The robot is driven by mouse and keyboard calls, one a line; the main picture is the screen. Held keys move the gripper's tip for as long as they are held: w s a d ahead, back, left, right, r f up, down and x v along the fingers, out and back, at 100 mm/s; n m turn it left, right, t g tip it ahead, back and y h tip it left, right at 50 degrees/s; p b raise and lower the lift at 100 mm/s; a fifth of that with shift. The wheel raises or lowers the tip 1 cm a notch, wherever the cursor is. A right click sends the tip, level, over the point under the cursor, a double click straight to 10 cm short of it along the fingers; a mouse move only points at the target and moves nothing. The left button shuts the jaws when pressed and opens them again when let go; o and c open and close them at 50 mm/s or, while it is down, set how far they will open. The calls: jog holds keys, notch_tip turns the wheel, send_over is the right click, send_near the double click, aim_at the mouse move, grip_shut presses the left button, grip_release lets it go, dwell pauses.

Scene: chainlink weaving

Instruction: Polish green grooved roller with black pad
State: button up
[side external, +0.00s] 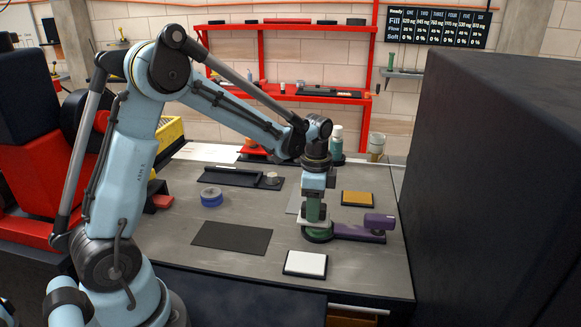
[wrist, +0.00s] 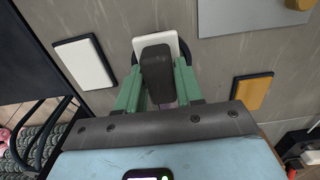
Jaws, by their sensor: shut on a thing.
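My gripper (side external: 315,213) points down over the left end of a low purple fixture (side external: 352,231) on the bench. In the wrist view its green fingers (wrist: 158,92) are closed on a dark block (wrist: 156,68). A pale plate (wrist: 143,43) shows at the block's far end, and a pale edge shows beside the fingers in the side view. A green part (side external: 318,235), likely the roller, sits low at the fixture's left end, under the gripper. Its grooves cannot be made out. Whether the held block touches it is hidden. The roller is not clear in the wrist view.
A white pad (side external: 305,263) in a dark frame lies in front and a yellow pad (side external: 358,198) behind. A black sheet (side external: 232,237), blue tape roll (side external: 211,196) and dark tray (side external: 230,176) lie left. A large dark cabinet (side external: 500,180) stands right.

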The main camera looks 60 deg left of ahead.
jog(key=shift+w+d+f, duration=0.1)
jog(key=shift+w+d, duration=1.4)
jog(key=shift+d, duration=0.05)
jog(key=shift+s+a, duration=2.15)
jog(key=shift+a, duration=0.1)
jog(key=shift+r, duration=4.15)
jog(key=shift+f, duration=0.2)
